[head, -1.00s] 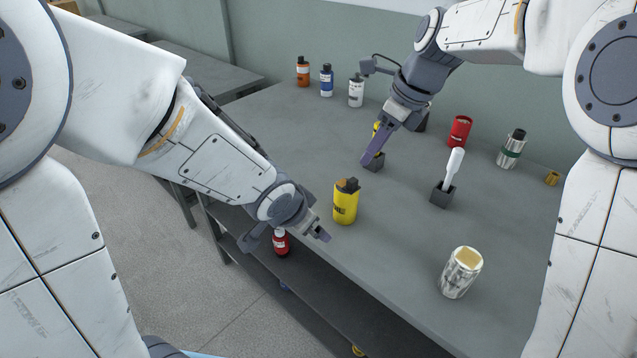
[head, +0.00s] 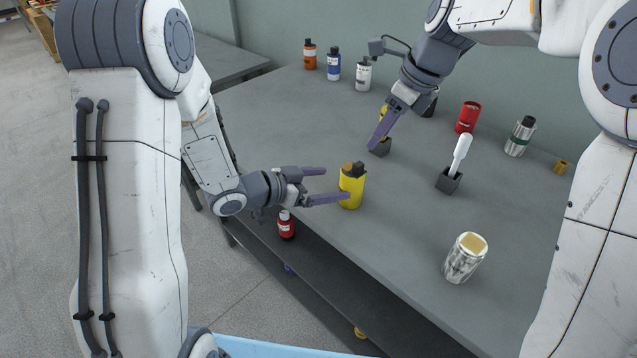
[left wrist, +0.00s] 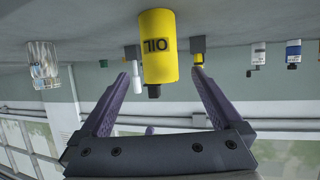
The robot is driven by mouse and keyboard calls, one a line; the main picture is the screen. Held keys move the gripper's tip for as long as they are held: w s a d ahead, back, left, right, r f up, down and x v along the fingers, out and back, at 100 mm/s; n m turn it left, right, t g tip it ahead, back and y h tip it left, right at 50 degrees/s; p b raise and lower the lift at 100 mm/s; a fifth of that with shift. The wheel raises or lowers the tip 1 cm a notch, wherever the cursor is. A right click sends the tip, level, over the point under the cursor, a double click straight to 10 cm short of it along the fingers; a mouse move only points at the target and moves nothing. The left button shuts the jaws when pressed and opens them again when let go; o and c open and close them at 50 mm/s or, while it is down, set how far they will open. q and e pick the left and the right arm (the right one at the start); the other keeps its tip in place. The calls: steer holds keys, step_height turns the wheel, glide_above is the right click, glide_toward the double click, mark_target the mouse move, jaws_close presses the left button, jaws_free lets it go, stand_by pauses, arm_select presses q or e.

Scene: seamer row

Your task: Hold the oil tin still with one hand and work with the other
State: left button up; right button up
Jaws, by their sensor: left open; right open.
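The yellow oil tin (head: 351,190) stands upright near the table's front edge, with a dark cap on top. In the left wrist view the tin (left wrist: 158,45) appears upside down, its OIL label facing me. My left gripper (head: 336,184) is open just left of the tin. Its fingers point at the tin, and the nearer fingertip overlaps the tin's lower part in the head view. I cannot tell whether they touch.
A dark holder (head: 448,181) with a white-handled tool (head: 461,152) stands to the right. A red can (head: 468,117) and several bottles line the back. A red bottle (head: 286,225) is on the lower shelf.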

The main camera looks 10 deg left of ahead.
mark_target(352, 181)
arm_select(q)
steer(key=x, duration=0.8)
steer(key=shift+f, duration=0.1)
steer(key=c, duration=1.3)
steer(key=shift+c, duration=0.9)
arm_select(e)
steer(key=c, duration=0.3)
steer(key=shift+s+d+r, duration=0.1)
steer(key=shift+s+d, duration=0.15)
steer(key=shift+d, duration=0.05)
jaws_close()
steer(key=s+d+m+t, duration=0.1)
steer(key=s+d+m, duration=0.1)
steer(key=s+d, duration=0.2)
steer(key=shift+s+m, duration=0.3)
steer(key=shift+s, duration=0.1)
